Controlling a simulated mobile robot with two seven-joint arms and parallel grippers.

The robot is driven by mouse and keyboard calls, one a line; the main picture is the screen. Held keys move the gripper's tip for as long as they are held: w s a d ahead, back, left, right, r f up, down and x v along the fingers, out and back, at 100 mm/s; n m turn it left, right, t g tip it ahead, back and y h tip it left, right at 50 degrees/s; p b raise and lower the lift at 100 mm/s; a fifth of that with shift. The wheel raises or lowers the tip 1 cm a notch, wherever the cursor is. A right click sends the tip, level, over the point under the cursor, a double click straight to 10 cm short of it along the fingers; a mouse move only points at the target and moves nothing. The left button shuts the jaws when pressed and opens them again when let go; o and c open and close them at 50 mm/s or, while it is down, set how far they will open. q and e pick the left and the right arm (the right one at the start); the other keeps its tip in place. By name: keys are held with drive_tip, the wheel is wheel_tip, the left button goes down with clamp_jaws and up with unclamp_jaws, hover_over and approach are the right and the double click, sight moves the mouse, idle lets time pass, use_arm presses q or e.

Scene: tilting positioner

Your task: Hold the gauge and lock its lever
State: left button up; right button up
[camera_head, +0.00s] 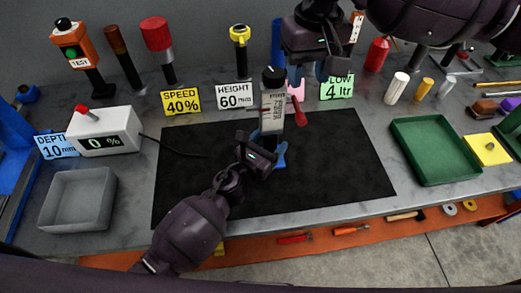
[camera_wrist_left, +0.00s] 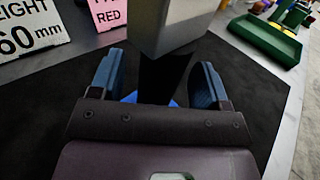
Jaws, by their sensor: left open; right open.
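The gauge (camera_head: 272,112) stands upright near the top middle of the black mat, with a pale scaled body and a dark cap. A red-tipped lever (camera_head: 299,114) sticks out on its right side. My left gripper (camera_head: 268,141) is open at the gauge's lower front. In the left wrist view the gauge's grey column (camera_wrist_left: 170,25) rises just beyond and between the open blue fingers of this gripper (camera_wrist_left: 160,68); I cannot tell if they touch it. My right gripper (camera_head: 316,73) hangs above and behind the gauge, to its right, open and empty. The gauge's foot is mostly hidden.
Signs reading speed 40% (camera_head: 181,100), height 60 mm (camera_head: 235,95) and flow 4 ltr (camera_head: 338,88) stand behind the mat (camera_head: 340,160). A partly hidden pink sign (camera_wrist_left: 107,12) stands behind the gauge. A grey bin (camera_head: 78,200) is left, a green tray (camera_head: 436,150) right. The mat's right side is clear.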

use_arm(q)
drive_tip(key=shift+x, duration=1.2)
